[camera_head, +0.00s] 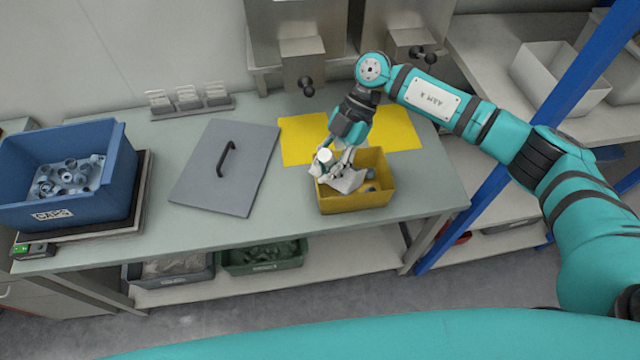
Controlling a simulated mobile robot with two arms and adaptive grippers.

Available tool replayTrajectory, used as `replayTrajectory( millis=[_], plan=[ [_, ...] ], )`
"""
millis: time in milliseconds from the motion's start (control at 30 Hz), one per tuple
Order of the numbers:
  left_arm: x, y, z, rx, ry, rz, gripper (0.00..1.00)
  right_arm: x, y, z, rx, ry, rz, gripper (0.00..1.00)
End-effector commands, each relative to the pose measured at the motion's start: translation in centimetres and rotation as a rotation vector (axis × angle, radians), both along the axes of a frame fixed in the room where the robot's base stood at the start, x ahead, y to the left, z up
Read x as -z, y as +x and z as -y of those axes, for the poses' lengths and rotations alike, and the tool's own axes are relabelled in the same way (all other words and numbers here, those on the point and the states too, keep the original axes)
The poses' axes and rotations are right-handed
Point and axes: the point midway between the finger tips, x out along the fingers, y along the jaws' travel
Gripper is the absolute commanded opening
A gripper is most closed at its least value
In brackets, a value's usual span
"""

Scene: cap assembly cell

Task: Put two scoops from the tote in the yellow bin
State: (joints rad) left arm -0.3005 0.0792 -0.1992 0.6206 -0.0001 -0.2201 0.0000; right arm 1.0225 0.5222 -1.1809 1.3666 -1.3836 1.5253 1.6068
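The blue tote (117,165), labelled CAPS, stands on a scale at the left end of the table and holds several grey caps (66,178). The yellow bin (355,202) stands right of the table's middle, partly on a yellow mat. My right gripper (338,160) is over the bin, shut on the handle of a grey-white scoop (348,181). The scoop is tilted down into the bin. Some grey and bluish pieces show in the bin beside the scoop; the gripper and scoop hide the rest of its inside. My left gripper is not in view.
A grey lid with a dark handle (222,180) lies between tote and bin. Yellow mats (397,131) lie behind the bin. Small racks (188,100) and machines with dark knobs (303,66) stand at the back. A blue post (470,215) rises at the right.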

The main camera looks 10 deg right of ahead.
Motion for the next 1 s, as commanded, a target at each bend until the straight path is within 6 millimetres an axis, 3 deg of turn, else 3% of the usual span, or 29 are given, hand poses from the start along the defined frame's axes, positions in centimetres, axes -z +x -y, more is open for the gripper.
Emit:
replayTrajectory(
  millis=[400,1000],
  plan=[
    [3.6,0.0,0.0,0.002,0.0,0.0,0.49,-1.8,2.9,2.3,0.001,0.173,-0.203,0.0],
    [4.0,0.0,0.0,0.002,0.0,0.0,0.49,-2.5,3.3,2.8,-0.001,0.206,-0.241,0.0]
  ],
)
